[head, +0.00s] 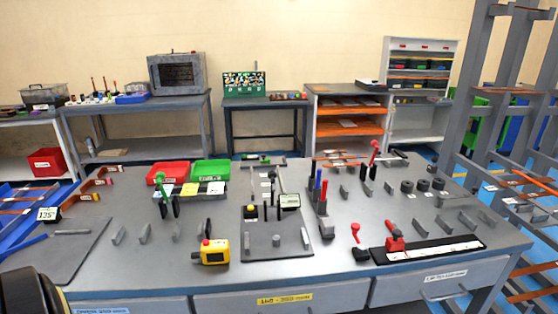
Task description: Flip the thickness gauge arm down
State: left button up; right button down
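I cannot tell for certain which part is the thickness gauge arm. A red fixture with an upright post (395,240) sits on a long black strip with a white scale at the right front of the workbench. A small red-topped lever piece (356,233) stands just left of it. A grey plate with a bender-like mechanism (277,240) lies at the bench middle, with a small display (290,201) at its right side. A dark rounded part at the bottom left corner seems to be mine. Neither gripper's fingers show.
The grey workbench (350,272) carries red (168,172) and green (211,170) bins, a yellow control box (211,252), a green-handled lever (161,186), a red-handled lever (374,150) and several small grey posts. A tall grey rack (485,80) stands at the right.

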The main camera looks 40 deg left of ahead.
aim_at(271, 176)
jog(key=u, duration=0.9)
jog(key=i, duration=0.9)
jog(key=u, duration=0.65)
